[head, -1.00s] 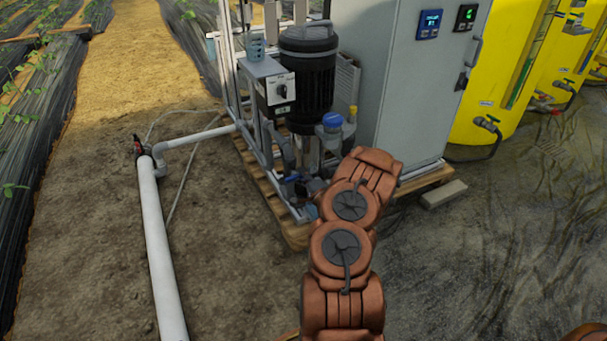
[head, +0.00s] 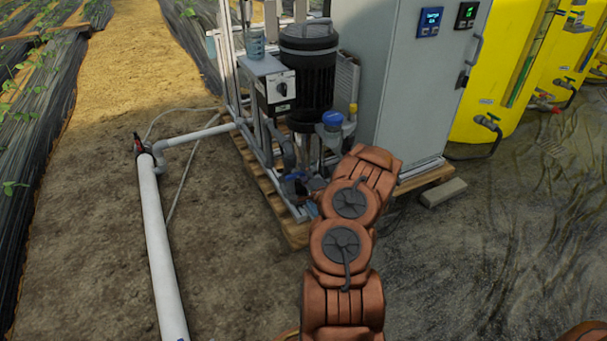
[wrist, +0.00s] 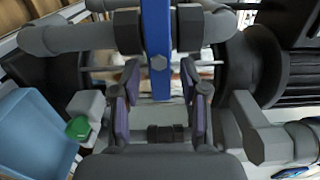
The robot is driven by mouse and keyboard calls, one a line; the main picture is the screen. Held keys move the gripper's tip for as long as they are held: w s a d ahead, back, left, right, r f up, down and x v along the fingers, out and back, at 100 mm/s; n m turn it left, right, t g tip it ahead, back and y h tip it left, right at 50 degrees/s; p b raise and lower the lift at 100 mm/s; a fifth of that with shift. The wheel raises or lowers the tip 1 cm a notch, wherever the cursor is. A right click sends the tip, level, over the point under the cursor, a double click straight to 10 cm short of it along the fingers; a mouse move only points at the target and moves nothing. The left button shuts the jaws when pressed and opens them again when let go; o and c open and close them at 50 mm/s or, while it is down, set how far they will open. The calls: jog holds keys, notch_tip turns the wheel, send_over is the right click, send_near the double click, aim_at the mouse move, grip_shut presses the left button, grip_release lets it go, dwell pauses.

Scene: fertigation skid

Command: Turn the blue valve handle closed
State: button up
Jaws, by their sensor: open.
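The blue valve handle (wrist: 157,45) is a long flat bar with a bolt in it. In the wrist view it runs up and down the picture, across a grey pipe. My gripper (wrist: 160,80) is open, with one dark finger on each side of the handle's lower end. Gaps show between the fingers and the handle, so they look apart from it. In the head view a small blue part, apparently the handle (head: 297,176), shows low on the skid, just left of my arm. My gripper is mostly hidden there behind my arm.
Grey pipes (wrist: 70,38) and fittings crowd close around my gripper. A white pipe (head: 160,250) lies on the ground at left.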

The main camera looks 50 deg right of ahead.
jog(key=v, duration=1.2)
dwell(0.8)
